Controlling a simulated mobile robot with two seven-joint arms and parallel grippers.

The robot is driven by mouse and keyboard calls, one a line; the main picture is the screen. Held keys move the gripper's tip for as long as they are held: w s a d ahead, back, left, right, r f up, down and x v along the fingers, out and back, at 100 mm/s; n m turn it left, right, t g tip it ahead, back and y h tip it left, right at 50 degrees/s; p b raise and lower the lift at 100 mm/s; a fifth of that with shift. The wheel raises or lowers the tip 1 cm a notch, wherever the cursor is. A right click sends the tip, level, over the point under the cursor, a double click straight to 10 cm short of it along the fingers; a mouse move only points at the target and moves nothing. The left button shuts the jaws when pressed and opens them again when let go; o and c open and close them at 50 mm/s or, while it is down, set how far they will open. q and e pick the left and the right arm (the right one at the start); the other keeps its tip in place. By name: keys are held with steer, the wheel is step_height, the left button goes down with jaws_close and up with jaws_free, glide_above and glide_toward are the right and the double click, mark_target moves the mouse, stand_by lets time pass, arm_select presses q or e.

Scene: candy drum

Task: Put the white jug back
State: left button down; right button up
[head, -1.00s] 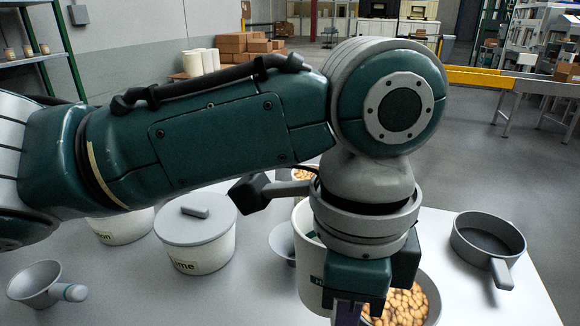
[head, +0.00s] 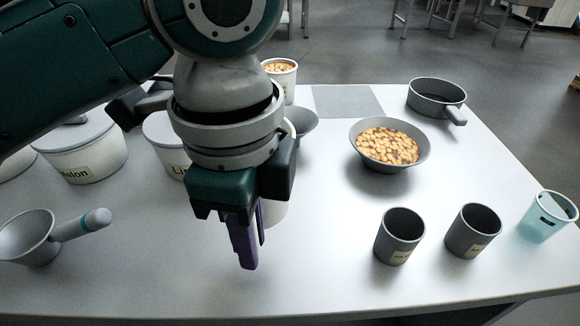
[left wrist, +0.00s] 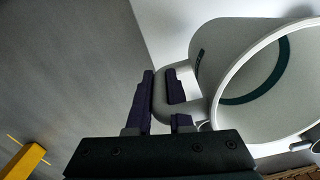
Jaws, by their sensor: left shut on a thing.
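The white jug (left wrist: 213,58) shows large in the left wrist view, with a dark band inside its open mouth. My left gripper (left wrist: 163,88) is shut on the jug's handle there. In the head view, the purple fingers of my left gripper (head: 250,240) point down over the front middle of the table. A pale part of the jug (head: 275,213) shows behind them, and the gripper and wrist hide most of it. Whether the jug touches the table cannot be told. My right gripper is not in view.
A grey mat (head: 347,101) lies bare at the table's back. A grey bowl of candies (head: 390,147), a pan (head: 432,96), two grey cups (head: 399,240) (head: 472,232) and a blue cup (head: 546,218) stand right. Lidded pots (head: 85,150) and a scoop (head: 30,240) stand left.

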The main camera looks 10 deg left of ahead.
arm_select(q)
step_height(320, 180, down, 6)
steer(key=shift+r+b, duration=0.1)
steer(key=shift+b, duration=0.35)
steer(key=shift+f+b, duration=0.5)
steer(key=shift+f, duration=1.35)
steer(key=shift+f, duration=0.2)
steer(key=c, duration=0.8)
jaws_free()
steer(key=shift+r, duration=0.1)
